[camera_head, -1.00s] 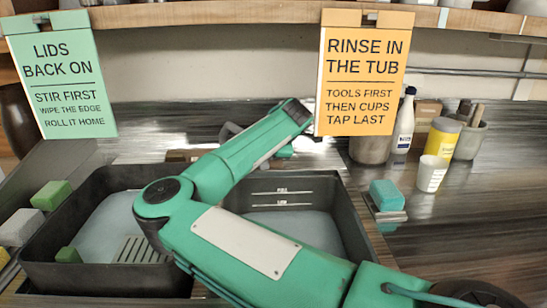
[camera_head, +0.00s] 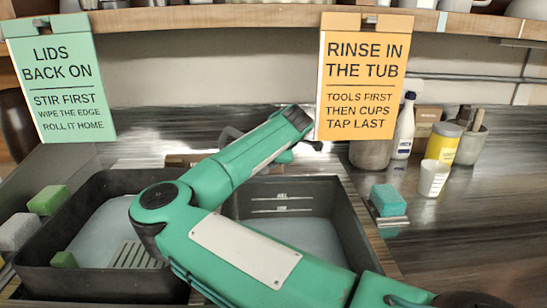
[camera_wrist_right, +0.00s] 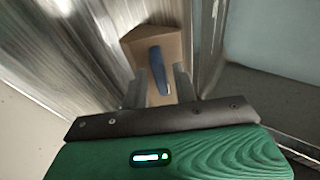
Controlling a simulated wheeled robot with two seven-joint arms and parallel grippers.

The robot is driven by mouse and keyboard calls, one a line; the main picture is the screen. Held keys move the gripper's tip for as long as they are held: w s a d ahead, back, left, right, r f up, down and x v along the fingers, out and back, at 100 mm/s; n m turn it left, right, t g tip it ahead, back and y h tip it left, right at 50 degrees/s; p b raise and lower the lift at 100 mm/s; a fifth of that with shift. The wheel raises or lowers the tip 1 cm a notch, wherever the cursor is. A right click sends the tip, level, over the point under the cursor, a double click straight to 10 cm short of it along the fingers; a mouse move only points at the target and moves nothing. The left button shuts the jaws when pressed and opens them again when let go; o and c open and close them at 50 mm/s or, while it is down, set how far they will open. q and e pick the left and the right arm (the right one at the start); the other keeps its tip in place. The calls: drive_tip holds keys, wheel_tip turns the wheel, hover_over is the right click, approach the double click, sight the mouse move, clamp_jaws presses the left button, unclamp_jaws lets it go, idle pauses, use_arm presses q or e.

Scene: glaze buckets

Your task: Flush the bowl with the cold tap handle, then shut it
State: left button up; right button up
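The blue tap handle (camera_wrist_right: 158,70) shows in the right wrist view as a slim upright lever in front of a brown block-like surface. My right gripper (camera_wrist_right: 162,82) is open, its two grey fingers on either side of the handle's lower part; I cannot tell whether they touch it. Two dark basins, the left basin (camera_head: 35,278) and the right basin (camera_head: 345,225), hold pale liquid; the arm partly covers both. I cannot make out the spout. My left gripper is not in view.
An orange sign (camera_head: 362,85) and a green sign (camera_head: 62,85) hang from the shelf (camera_head: 250,14). A teal sponge (camera_head: 388,200), white cup (camera_head: 433,178), yellow can (camera_head: 442,142) and white bottle (camera_head: 404,128) stand on the right counter. The counter's right front is clear.

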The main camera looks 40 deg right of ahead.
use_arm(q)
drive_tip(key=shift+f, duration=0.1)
use_arm(e)
drive_tip(key=shift+r, duration=0.1)
drive_tip(key=shift+s+r, duration=0.2)
drive_tip(key=shift+s, duration=0.05)
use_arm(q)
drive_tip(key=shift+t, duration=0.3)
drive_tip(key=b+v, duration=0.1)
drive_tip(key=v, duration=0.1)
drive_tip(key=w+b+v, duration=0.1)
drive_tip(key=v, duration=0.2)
use_arm(e)
drive_tip(key=s+a, duration=0.1)
drive_tip(key=s, duration=0.3)
drive_tip(key=s+a, duration=0.1)
drive_tip(key=s, duration=0.2)
drive_tip(key=s+a, duration=0.2)
drive_tip(key=s, duration=0.2)
drive_tip(key=shift+s+r, duration=0.2)
drive_tip(key=shift+s, duration=0.1)
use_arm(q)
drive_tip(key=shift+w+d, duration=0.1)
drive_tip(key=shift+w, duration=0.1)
